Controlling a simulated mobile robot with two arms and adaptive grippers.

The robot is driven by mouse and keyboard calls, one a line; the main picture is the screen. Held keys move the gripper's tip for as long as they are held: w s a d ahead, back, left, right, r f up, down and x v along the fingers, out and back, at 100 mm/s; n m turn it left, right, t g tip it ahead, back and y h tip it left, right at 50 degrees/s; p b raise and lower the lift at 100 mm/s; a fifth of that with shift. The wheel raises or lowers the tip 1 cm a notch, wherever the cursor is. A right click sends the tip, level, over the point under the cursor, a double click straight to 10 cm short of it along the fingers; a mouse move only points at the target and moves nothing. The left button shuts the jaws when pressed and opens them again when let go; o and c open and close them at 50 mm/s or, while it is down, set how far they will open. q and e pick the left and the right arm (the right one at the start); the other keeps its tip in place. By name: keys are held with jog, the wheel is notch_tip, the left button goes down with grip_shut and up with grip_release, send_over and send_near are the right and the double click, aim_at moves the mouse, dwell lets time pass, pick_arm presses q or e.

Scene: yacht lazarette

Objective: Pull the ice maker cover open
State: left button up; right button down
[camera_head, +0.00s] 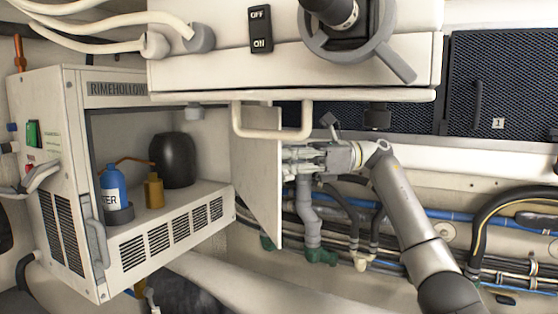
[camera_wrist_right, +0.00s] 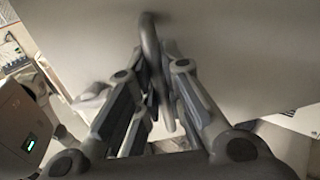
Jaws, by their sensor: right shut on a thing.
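The ice maker (camera_head: 118,88) is the pale box marked RIMEHOLLOW at the left in the head view. Its front is uncovered and its inside shows. The cover (camera_head: 256,175) is a pale flat panel standing out at the right edge of the opening, swung open. My right gripper (camera_head: 292,158) is on the far right side of the panel. In the right wrist view, a dark curved handle (camera_wrist_right: 152,45) on the pale panel runs between the fingers of this gripper (camera_wrist_right: 160,85), which is shut on it. My left gripper is not in view.
A blue bottle (camera_head: 114,186), a brass-coloured bottle (camera_head: 154,191) and a black round vessel (camera_head: 173,160) stand inside. A white U-shaped bar (camera_head: 270,135) hangs above, close to the cover. Pipes and hoses (camera_head: 312,215) run behind my right arm.

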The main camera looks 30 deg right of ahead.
jog(key=c, duration=1.5)
grip_release()
jog(key=shift+d, duration=0.1)
